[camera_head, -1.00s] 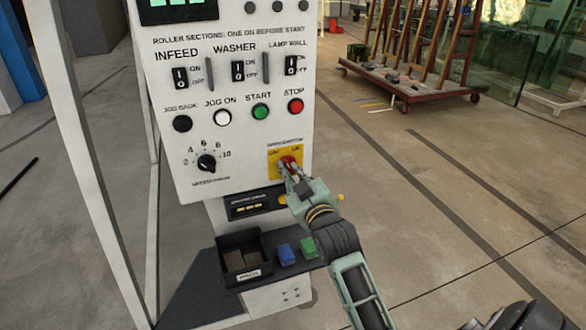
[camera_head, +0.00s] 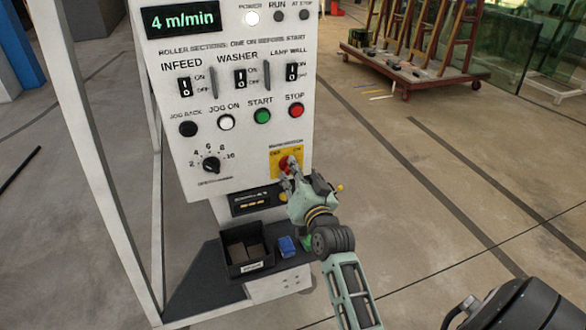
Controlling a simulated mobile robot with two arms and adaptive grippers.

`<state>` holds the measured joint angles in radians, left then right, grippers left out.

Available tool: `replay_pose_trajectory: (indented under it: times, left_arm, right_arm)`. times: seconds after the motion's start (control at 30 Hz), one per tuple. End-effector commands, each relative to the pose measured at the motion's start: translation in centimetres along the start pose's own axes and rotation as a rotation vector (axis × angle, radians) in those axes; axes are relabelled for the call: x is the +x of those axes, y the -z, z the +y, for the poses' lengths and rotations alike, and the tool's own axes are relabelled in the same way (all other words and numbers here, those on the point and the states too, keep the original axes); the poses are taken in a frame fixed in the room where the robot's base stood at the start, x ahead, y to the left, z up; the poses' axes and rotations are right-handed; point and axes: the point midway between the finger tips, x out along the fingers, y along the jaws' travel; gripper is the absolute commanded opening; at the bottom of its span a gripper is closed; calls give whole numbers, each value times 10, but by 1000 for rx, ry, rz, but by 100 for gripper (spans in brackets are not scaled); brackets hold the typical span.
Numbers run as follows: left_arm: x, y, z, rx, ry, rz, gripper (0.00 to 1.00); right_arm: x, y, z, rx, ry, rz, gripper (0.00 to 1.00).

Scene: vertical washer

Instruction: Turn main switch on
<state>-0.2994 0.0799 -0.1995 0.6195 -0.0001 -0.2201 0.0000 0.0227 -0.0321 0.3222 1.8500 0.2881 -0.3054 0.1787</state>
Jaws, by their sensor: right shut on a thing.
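The main switch is a red rotary knob (camera_head: 285,164) on a yellow plate (camera_head: 275,156) at the lower right of the white control panel (camera_head: 185,145). My right gripper (camera_head: 289,175) is shut on the red knob from the front and hides part of it. The small lettering on the yellow plate is too blurred to read surely. The round POWER lamp (camera_head: 252,18) at the top of the panel is lit white. The RUN lamp (camera_head: 278,16) and AT STOP lamp (camera_head: 304,14) are dark. My left gripper is not in view.
The display (camera_head: 180,21) reads 4 m/min. Rocker switches, buttons and a speed dial (camera_head: 211,164) sit left of and above the knob. Below is a shelf with a black bin (camera_head: 246,251) and a blue block (camera_head: 287,246).

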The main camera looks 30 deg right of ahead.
Motion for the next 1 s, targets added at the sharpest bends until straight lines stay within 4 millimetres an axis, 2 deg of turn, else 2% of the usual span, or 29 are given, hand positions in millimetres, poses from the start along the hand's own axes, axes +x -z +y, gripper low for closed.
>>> replay_pose_trajectory:
  times: [0.4,1.0]
  left_arm:
    - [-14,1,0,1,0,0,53]
    - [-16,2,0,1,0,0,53]
  right_arm:
    - [0,0,0,250,-2,-2,0]
    - [0,-1,0,312,-1,-2,0]
